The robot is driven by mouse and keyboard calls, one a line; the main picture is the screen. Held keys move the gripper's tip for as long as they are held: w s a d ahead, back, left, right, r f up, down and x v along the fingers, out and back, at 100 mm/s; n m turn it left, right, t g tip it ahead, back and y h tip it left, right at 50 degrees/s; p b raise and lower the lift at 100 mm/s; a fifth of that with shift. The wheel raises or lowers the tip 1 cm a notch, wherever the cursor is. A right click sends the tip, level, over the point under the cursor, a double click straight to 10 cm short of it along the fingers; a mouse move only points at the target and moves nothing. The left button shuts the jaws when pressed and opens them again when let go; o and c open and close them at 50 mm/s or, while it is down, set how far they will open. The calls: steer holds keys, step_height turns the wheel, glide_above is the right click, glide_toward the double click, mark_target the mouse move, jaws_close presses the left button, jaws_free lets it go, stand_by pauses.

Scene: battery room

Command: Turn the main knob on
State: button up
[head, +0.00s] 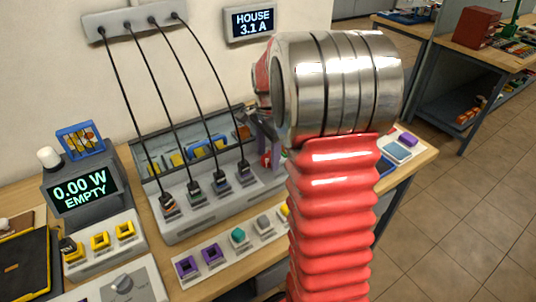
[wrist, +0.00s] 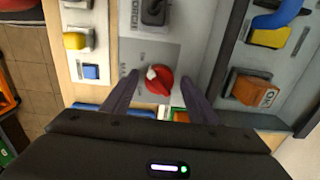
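The red knob (wrist: 160,83) sits on a grey panel in the wrist view, with a white mark at its upper left. Small lettering beside it is too blurred to read fully. My gripper (wrist: 158,92) is open, with one dark finger on each side of the knob. I cannot tell whether either finger touches it. In the head view my gripper (head: 261,130) reaches down to the right end of the panel, and a bit of red (head: 266,159) shows below it. My arm hides much of that area.
A grey panel with several plugged black cables (head: 205,190) stands left of my gripper. A dark plug (wrist: 153,12) is beyond the knob. An orange block (wrist: 252,90) lies to its right. The wall display (head: 250,23) reads HOUSE 3.1 A; the meter (head: 80,190) reads 0.00 W EMPTY.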

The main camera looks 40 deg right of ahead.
mark_target(267, 158)
steer(key=shift+r, duration=0.1)
step_height(267, 158, up, 14)
steer(key=shift+f, duration=0.25)
stand_by(0.5)
stand_by(0.5)
steer(key=s+a+f+n+t, duration=0.1)
steer(key=s+a+n+t, duration=0.1)
steer(key=s+a+n, duration=0.7)
steer(key=s+a+f+n+t, duration=0.1)
steer(key=s+a+n+t, duration=0.2)
steer(key=s+a+n, duration=0.6)
steer(key=shift+s+a+n+t, duration=0.3)
steer(key=shift+s+a+n, duration=0.15)
steer(key=shift+a, duration=2.2)
